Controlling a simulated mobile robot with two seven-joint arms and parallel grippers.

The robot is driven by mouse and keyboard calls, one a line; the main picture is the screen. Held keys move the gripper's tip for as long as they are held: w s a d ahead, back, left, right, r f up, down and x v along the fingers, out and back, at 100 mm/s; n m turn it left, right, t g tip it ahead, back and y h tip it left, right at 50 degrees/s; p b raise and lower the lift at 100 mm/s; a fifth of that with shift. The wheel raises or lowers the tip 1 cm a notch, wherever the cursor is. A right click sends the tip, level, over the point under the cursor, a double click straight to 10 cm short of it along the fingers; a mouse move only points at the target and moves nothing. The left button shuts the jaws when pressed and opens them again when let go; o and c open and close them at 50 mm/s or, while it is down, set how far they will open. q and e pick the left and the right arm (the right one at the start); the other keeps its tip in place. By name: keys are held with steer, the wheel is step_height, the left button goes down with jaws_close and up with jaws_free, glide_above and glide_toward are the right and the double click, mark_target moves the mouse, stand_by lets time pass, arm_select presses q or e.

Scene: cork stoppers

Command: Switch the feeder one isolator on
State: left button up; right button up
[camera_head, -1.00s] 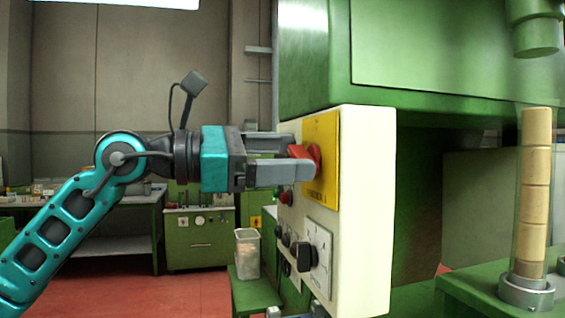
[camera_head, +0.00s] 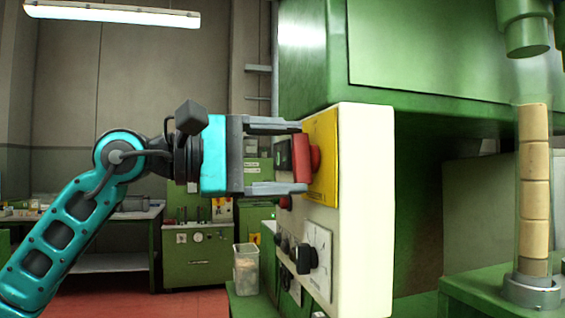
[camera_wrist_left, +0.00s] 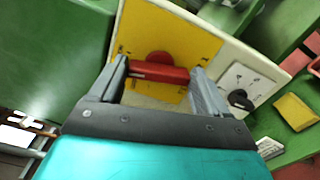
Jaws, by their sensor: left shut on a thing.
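The isolator is a red rotary handle (camera_head: 301,160) on a round red hub (camera_head: 315,158), fixed to a yellow plate (camera_head: 325,140) on the side of a cream control box (camera_head: 365,210). The handle stands upright in the head view. My left gripper (camera_head: 303,158) is shut on the handle's two ends, one finger above and one below. In the left wrist view the red handle (camera_wrist_left: 153,72) lies across between the two fingers (camera_wrist_left: 160,88), with the hub behind it on the yellow plate (camera_wrist_left: 180,35). My right gripper is not in view.
Below the yellow plate are a black knob (camera_head: 306,258) on a pale dial plate (camera_head: 319,245) and several smaller buttons. A green machine housing (camera_head: 430,50) overhangs the box. A clear tube of stacked corks (camera_head: 534,190) stands at right. A clear bin (camera_head: 246,270) stands below left.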

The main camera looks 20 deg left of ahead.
arm_select(q)
steer(key=shift+m, duration=1.2)
steer(key=o, duration=1)
steer(key=b+v, duration=0.2)
steer(key=v, duration=1.1)
